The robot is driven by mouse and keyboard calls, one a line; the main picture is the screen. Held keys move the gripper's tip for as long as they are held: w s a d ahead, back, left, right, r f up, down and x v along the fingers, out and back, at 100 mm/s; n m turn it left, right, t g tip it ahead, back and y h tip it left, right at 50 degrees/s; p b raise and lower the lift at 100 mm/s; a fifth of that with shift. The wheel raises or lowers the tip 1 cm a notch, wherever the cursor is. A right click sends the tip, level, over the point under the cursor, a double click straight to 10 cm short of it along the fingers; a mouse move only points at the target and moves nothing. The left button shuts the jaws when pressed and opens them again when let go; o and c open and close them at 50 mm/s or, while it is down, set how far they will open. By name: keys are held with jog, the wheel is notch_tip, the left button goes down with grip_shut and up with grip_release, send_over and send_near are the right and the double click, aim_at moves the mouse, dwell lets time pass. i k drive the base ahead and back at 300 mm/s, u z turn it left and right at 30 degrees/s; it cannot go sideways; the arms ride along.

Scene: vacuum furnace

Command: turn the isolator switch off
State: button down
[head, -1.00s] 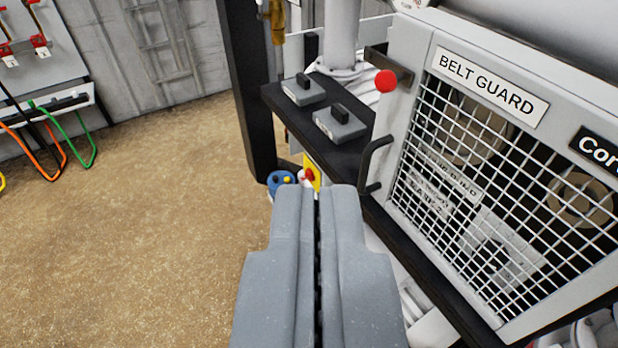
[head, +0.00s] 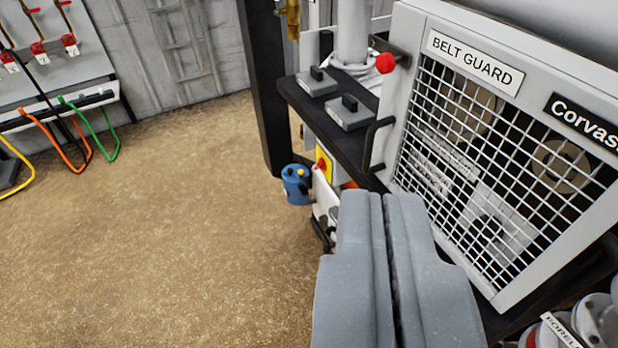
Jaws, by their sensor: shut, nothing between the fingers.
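An isolator switch with a red knob on a yellow plate (head: 325,161) sits low behind the front edge of the black shelf, left of the belt guard. It is small and seen at a slant, so I cannot tell its knob position. My gripper (head: 378,196) is shut and empty in the lower middle. Its tips are below and to the right of the switch in the picture and appear apart from it.
The belt guard (head: 408,110), a mesh cage with a black handle and red knob, stands on the right. Two grey blocks (head: 347,113) sit on the black shelf (head: 300,97). A blue container (head: 296,184) is beside the switch. Open floor (head: 160,230) lies left.

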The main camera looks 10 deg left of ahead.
aim_at(322, 164)
jog(key=k, duration=0.35)
jog(key=u, duration=0.15)
jog(key=i, duration=0.5)
jog(key=z, duration=0.05)
jog(key=k, duration=0.65)
jog(key=u, duration=0.45)
jog(key=i, duration=1.55)
jog(key=z, duration=0.65)
